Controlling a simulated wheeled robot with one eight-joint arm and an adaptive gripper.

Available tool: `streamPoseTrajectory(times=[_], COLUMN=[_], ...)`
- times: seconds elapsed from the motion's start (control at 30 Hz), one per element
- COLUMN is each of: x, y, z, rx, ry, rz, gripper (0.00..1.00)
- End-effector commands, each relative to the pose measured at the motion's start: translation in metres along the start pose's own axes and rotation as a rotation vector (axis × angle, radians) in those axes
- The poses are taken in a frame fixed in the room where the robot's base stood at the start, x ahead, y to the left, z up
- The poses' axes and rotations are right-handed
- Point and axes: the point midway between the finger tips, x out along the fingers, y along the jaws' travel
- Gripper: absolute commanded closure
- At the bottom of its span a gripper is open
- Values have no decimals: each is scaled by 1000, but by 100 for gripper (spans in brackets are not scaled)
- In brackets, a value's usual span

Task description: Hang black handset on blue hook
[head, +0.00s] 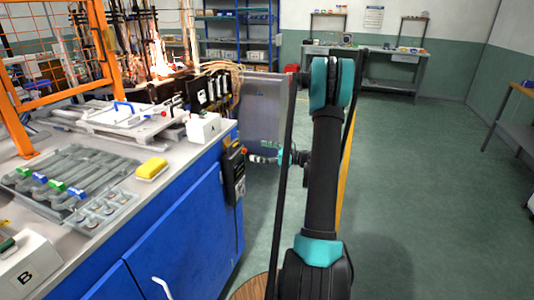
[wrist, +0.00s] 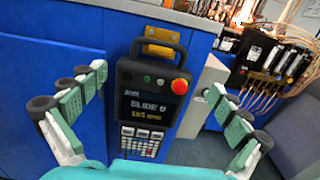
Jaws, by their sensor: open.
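The black handset (wrist: 152,95) is upright against the blue cabinet, with a lit screen, a keypad, a red button and a loop handle at its top. It also shows at the cabinet's corner in the head view (head: 233,175). A yellow bracket (wrist: 158,49) shows through the handle; I cannot tell how the two touch. I cannot make out a blue hook. My gripper (wrist: 160,84) is open, its green-padded fingers at either side of the handset and apart from it. In the head view my gripper (head: 266,158) is just right of the handset, partly hidden by my arm.
A grey panel (head: 262,105) stands behind my gripper. The floor to the right is clear.

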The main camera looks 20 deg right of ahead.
Motion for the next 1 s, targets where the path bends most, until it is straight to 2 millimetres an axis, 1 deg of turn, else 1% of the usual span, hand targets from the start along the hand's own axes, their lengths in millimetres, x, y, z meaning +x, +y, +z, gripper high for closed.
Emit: streamPoseTrajectory(times=[0.03, 0.3, 0.5, 0.6, 0.8, 1.0], x=[11, 60, 93, 105, 118, 120], y=[1, 1, 1, 0, 0, 0], z=[0, 0, 0, 0, 0, 0], rx=[0, -1, -1, -1, -1, -1], ry=[0, 1, 1, 1, 1, 1], rz=[4, 4, 3, 2, 0, 0], gripper=[0, 0, 0, 0, 0, 0])
